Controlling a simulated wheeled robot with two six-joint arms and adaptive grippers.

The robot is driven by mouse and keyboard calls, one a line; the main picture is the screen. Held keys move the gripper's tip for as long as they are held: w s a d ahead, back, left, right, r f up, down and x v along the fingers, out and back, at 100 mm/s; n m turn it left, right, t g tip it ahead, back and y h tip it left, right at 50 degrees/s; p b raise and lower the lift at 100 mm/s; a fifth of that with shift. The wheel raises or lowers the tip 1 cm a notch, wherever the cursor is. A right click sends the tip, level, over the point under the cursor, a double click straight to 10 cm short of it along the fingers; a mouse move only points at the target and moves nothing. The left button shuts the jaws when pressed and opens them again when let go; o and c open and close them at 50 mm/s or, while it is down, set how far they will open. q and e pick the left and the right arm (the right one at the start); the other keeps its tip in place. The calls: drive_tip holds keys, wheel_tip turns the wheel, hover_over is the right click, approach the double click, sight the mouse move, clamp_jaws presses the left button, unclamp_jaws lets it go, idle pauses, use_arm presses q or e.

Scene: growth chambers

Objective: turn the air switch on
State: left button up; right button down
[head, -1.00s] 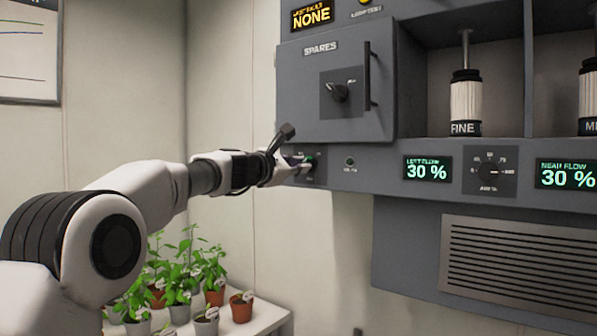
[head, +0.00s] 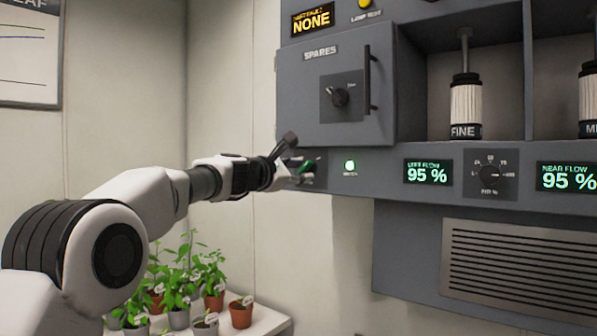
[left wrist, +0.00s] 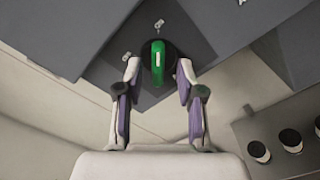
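The air switch has a green handle (left wrist: 157,66) on a dark round base, with a pale line on the handle. In the head view the green handle (head: 306,167) shows at the lower left of the grey panel, partly behind my gripper. My left gripper (head: 292,168) is at the switch. In the left wrist view my left gripper (left wrist: 158,75) has its fingers apart on either side of the handle, with a visible gap to each side. The green indicator lamp (head: 350,165) right of the switch is lit brightly. My right gripper is not in view.
The left flow display (head: 427,172) and near flow display (head: 567,177) read 95 %. A dial (head: 490,173) sits between them. The spares door (head: 335,95) is shut above the switch. Potted plants (head: 212,285) stand on a white table below the arm.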

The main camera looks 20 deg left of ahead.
use_arm(q)
drive_tip(key=shift+r, duration=0.1)
drive_tip(key=shift+s, duration=0.2)
drive_tip(key=v, duration=1.1)
drive_tip(key=shift+s, duration=0.25)
drive_tip(key=shift+a, duration=0.1)
